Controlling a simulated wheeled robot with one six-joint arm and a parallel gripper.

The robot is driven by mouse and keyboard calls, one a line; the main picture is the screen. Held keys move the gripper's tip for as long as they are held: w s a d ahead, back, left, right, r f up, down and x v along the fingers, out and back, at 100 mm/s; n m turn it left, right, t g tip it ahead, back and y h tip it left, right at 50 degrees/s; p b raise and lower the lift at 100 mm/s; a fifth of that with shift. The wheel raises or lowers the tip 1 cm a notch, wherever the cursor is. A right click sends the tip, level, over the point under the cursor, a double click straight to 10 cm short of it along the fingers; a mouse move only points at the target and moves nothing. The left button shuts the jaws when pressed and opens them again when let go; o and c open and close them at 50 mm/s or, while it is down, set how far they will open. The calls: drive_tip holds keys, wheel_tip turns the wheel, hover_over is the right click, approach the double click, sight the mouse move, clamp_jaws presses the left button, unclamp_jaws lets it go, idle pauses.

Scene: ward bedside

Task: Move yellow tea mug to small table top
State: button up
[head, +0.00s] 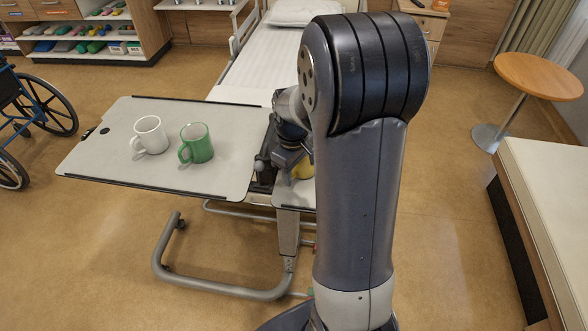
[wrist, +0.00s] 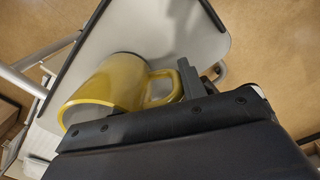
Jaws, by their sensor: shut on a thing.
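The yellow tea mug (head: 306,170) shows in the head view only as a small patch beside my arm, which hides the rest. My gripper (head: 284,162) is there too, partly hidden. In the wrist view the yellow mug (wrist: 112,84) is seen from close by, and my gripper (wrist: 188,90) is shut on it at its handle. Behind the mug is a small grey top with a dark edge (wrist: 215,42). The small table top (head: 288,197) shows in the head view right of the large top, below the mug. I cannot tell whether the mug touches it.
A white mug (head: 149,136) and a green mug (head: 198,145) stand on the large grey overbed table top (head: 110,160). A bed (head: 255,80) is behind. A round wooden table (head: 540,75) stands at right, a wheelchair (head: 40,110) at left.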

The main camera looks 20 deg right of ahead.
drive_tip(key=shift+f, duration=0.2)
drive_tip(key=o, duration=1.3)
drive_tip(key=shift+r, duration=0.1)
drive_tip(key=r, duration=1.2)
drive_tip(key=shift+s+a, duration=0.15)
drive_tip(key=shift+a, duration=0.05)
